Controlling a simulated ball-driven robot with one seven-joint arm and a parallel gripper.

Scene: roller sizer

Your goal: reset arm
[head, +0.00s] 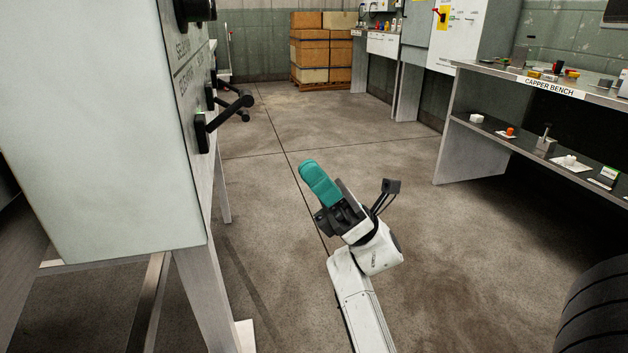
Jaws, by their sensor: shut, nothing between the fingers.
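My gripper (310,170) is in the middle of the head view, at the end of my white arm, which reaches up from the bottom edge. Its teal fingers are shut together and empty, pointing up and to the left in the picture. It is over open concrete floor and touches nothing that I can see. A small dark camera-like part with cables sticks out to the right of the gripper.
A pale machine cabinet (90,120) on metal legs stands close on the left, with black levers (225,118) sticking out. The capper bench (450,155) with small parts stands on the right. Stacked boxes (322,45) are far back. A dark tyre-like shape (598,310) is lower right. The middle floor is clear.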

